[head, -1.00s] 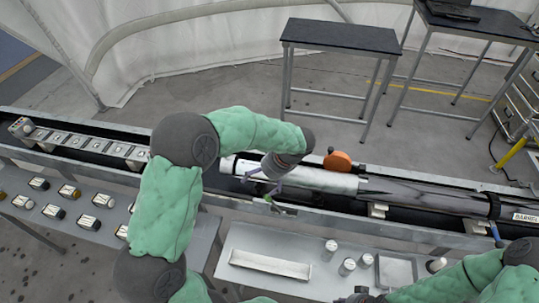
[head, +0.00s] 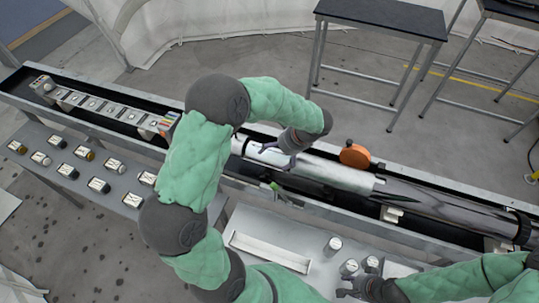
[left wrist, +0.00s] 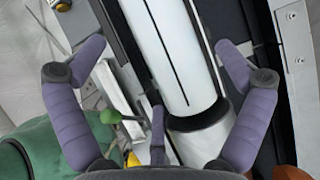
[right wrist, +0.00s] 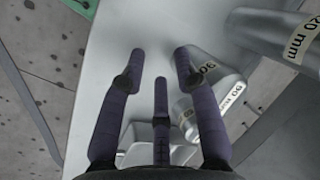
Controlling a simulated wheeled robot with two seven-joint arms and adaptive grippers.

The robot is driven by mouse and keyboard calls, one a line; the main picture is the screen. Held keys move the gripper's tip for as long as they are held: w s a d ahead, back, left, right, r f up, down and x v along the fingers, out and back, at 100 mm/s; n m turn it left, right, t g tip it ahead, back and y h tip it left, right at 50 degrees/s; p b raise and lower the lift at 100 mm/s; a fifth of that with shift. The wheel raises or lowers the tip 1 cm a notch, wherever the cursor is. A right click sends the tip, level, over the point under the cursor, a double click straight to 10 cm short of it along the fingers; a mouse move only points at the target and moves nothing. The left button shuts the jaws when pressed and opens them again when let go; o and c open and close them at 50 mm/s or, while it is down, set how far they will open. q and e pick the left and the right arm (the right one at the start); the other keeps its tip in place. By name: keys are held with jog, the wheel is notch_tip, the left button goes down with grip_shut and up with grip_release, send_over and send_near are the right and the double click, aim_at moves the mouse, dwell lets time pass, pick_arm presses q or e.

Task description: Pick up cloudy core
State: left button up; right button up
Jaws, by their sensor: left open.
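A pale, cloudy-looking core (head: 335,174) lies lengthwise in the long trough in the head view. In the left wrist view the core (left wrist: 172,62) is a white cylinder with a thin dark line along it. My left gripper (head: 269,168) is open over the core's left part, its fingers spread to either side; contact cannot be told. The left gripper also shows in its wrist view (left wrist: 163,48). My right gripper (head: 362,286) is over the grey front table, and its wrist view shows the fingers (right wrist: 160,62) apart, with nothing between them.
An orange disc (head: 355,155) stands by the core. A dark cylinder (head: 450,209) lies further right in the trough. Labelled canisters (head: 332,246) and a white tray (head: 268,251) stand on the front table. Small labelled jars (head: 99,185) sit on the left table. Dark-topped tables stand behind.

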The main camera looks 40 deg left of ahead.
aim_at(271, 154)
pick_arm(q)
jog(key=x, duration=0.2)
jog(key=b+x, duration=0.1)
jog(key=x, duration=0.2)
jog(key=shift+s+a+r, duration=0.15)
jog(key=shift+a, duration=0.2)
pick_arm(e)
jog(key=shift+f, duration=0.55)
pick_arm(q)
jog(key=c, duration=1.5)
jog(key=shift+o, duration=0.2)
jog(key=shift+r, duration=0.1)
